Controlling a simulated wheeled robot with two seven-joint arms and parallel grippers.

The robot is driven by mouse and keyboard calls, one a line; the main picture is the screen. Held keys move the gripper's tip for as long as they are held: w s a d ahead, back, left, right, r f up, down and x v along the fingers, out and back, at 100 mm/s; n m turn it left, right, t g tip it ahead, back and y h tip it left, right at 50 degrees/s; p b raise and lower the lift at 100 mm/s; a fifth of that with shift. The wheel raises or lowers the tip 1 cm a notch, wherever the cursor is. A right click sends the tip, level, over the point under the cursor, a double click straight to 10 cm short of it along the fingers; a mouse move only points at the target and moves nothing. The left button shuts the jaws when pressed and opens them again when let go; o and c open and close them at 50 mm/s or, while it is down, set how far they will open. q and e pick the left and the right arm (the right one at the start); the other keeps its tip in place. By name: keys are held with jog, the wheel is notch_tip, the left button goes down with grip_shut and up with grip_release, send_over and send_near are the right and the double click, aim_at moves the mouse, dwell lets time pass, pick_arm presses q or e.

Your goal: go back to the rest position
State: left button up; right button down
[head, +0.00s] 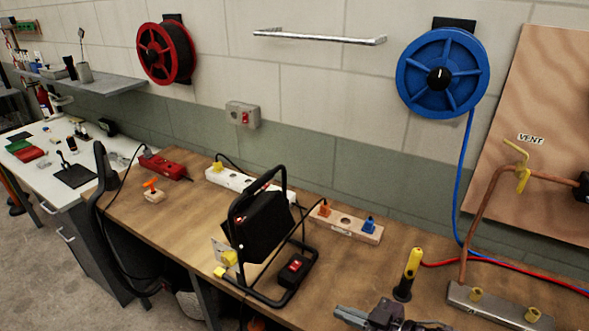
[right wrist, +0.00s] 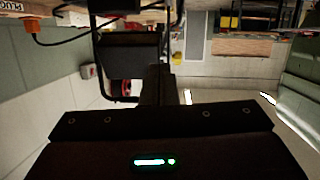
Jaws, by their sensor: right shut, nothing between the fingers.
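My right gripper (head: 352,316) is at the bottom edge of the head view, low and right of centre, in front of the wooden workbench (head: 190,213). It is shut and empty. In the right wrist view its dark fingers (right wrist: 158,85) show together at the middle, with nothing held between them. Most of the right arm is cut off by the lower picture edge. My left gripper is not in view.
A yellow-and-black tool (head: 409,272) stands upright close to the gripper's right. A metal block with copper pipe (head: 497,307) is farther right. Power strips (head: 345,224) lie behind.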

jog(key=s+d+f+m+g+h, duration=0.1)
jog(key=s+d+m+g+h, duration=0.2)
jog(key=s+d+m+h, duration=0.25)
jog(key=s+d+m+g+h, duration=0.2)
jog(key=s+d+m+h, duration=0.15)
jog(key=s+h, duration=0.4)
jog(key=s+f+g+y+b, duration=0.1)
jog(key=s+f+g+b, duration=0.15)
jog(key=f, duration=3.05)
pick_arm(q)
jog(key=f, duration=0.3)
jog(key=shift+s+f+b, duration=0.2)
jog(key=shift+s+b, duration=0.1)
jog(key=shift+b, duration=0.05)
pick_arm(e)
jog(key=s+d+f, duration=0.3)
jog(key=s+f, duration=1.5)
jog(key=s, duration=0.1)
jog(key=shift+s+f, duration=0.25)
jog(key=shift+s, duration=0.1)
